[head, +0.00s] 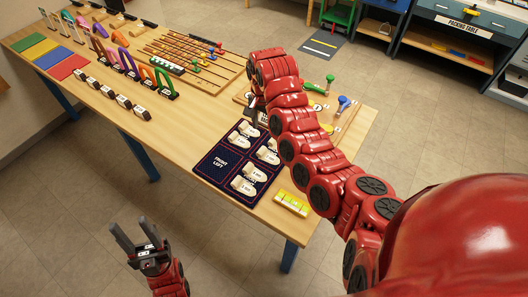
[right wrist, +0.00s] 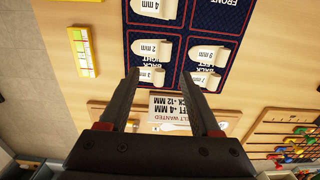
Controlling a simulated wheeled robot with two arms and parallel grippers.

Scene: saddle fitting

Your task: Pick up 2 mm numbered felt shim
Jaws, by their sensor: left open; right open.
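Several cream felt shims with number labels lie on the navy mat (head: 208,168). In the right wrist view, one shim (right wrist: 152,49) has a label that seems to read 2 mm, though the print is small. Other shims (right wrist: 152,75) lie close by, in the mat's outlined cells. My right gripper (right wrist: 160,74) is open and empty above the mat's back end, its fingers on either side of the shim seemingly marked 3 mm. In the head view my right arm hides much of that gripper. My left gripper (head: 133,226) is open and empty, off the table's front edge.
A printed card (right wrist: 173,106) stands just beyond the mat. A yellow level (head: 291,203) lies beside the mat near the table end. Bare wood lies left of the mat.

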